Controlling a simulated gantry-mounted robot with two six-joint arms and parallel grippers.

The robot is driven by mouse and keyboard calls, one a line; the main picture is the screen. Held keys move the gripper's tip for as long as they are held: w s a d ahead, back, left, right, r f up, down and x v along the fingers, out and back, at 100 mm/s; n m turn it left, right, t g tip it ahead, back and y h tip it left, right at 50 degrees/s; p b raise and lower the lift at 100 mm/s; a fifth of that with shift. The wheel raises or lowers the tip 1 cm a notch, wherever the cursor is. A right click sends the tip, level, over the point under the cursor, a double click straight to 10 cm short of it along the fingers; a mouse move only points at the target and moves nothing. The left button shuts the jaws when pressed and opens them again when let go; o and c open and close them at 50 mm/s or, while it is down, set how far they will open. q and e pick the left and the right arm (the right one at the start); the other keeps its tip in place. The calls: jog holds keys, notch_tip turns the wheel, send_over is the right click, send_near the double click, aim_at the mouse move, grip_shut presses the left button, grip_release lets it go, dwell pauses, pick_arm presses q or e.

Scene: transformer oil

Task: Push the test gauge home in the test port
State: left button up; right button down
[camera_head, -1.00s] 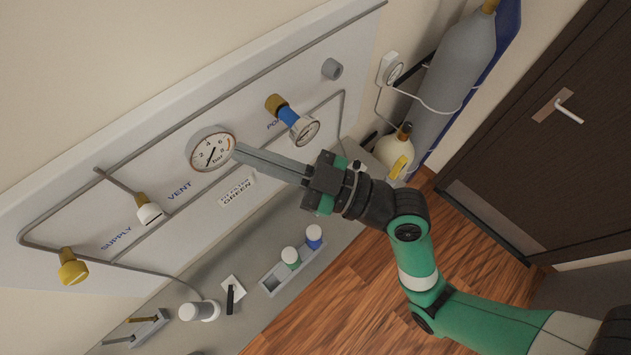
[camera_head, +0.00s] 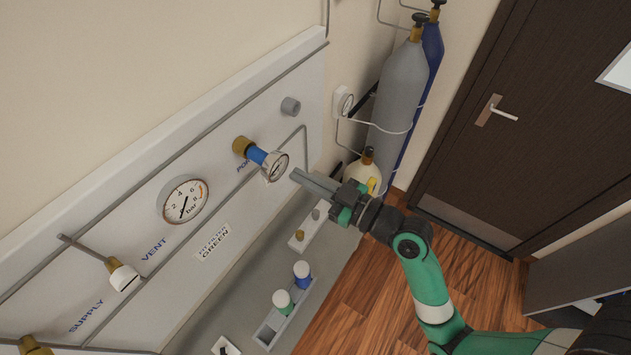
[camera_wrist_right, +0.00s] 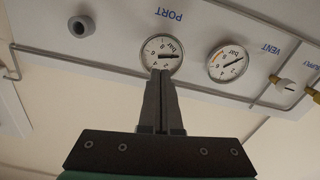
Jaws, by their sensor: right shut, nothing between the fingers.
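The test gauge (camera_head: 277,166) has a round white dial and a blue body. It sits at the brass test port (camera_head: 243,146) on the wall panel, by the word PORT; I cannot tell how deep it is seated. In the right wrist view the gauge dial (camera_wrist_right: 162,54) faces the camera, its lower edge partly hidden by my fingers. My right gripper (camera_head: 296,174) is shut and empty, its fingertips pointing at the dial from the right. I cannot tell whether they touch it. My left gripper is not in view.
A larger bar gauge (camera_head: 184,199) is on the panel (camera_head: 215,180) left of the port. The vent valve (camera_head: 123,275) and a grey stub (camera_head: 290,106) are also there. A tray with capped bottles (camera_head: 285,310) lies below. Gas cylinders (camera_head: 398,90) stand right.

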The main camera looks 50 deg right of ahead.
jog(key=shift+w, duration=1.4)
jog(key=shift+w, duration=0.25)
jog(key=shift+s, duration=1.5)
send_near(279, 166)
jog(key=s+p, duration=0.3)
jog(key=s, duration=0.4)
jog(key=shift+s+d, duration=0.25)
